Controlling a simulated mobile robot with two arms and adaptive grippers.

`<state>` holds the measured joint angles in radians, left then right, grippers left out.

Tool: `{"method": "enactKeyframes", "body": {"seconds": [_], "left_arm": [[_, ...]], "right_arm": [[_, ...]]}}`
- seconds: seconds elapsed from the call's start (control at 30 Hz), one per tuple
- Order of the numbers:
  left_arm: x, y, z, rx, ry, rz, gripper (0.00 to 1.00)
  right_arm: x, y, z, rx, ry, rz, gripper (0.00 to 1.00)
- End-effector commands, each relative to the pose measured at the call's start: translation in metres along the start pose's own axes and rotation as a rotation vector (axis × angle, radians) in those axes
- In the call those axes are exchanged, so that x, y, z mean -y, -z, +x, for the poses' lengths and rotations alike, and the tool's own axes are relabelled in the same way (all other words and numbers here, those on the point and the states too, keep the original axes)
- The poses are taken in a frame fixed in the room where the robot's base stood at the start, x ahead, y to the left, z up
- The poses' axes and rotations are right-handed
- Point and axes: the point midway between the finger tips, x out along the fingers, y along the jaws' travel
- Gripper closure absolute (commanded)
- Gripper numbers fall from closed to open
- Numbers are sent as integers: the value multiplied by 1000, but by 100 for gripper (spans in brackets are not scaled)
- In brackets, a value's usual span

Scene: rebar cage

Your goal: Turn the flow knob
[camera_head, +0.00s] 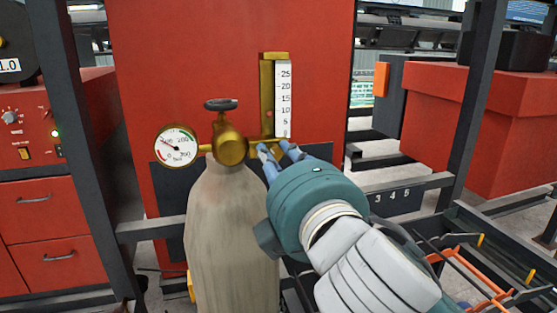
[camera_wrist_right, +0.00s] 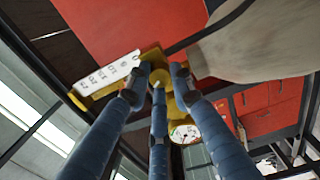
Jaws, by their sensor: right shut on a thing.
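The gas cylinder (camera_head: 232,235) stands upright with a brass regulator (camera_head: 229,151) on top. A flowmeter with a white scale (camera_head: 283,98) rises at the regulator's right; its scale also shows in the wrist view (camera_wrist_right: 108,73). My right gripper (camera_head: 276,151) reaches in from the lower right to the brass fitting below the scale. In the wrist view, its blue fingers (camera_wrist_right: 160,82) are shut around the small brass flow knob (camera_wrist_right: 159,75), which they mostly hide in the head view. My left gripper is not in view.
A round pressure gauge (camera_head: 178,145) is left of the regulator, and a dark valve wheel (camera_head: 220,104) is above it. A red cabinet (camera_head: 200,60) stands behind. Dark frame posts (camera_head: 75,130) and rails flank the cylinder. Orange bars (camera_head: 470,275) lie at lower right.

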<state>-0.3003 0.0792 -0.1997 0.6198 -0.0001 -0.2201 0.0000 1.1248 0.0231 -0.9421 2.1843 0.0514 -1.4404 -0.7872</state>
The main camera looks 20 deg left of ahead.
Motion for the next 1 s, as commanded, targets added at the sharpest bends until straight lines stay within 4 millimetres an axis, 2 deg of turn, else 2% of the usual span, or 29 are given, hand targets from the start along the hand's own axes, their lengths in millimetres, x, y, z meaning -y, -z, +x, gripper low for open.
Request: {"method": "enactKeyframes", "body": {"seconds": [0.6,0.63,0.7,1.0], "left_arm": [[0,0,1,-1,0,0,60],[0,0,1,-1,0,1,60],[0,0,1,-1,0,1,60],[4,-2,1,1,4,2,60]], "right_arm": [[1,1,0,-3,2,38,100],[1,1,0,-3,2,38,72],[0,1,0,-3,1,38,59],[0,1,-1,-1,-1,38,59]]}}
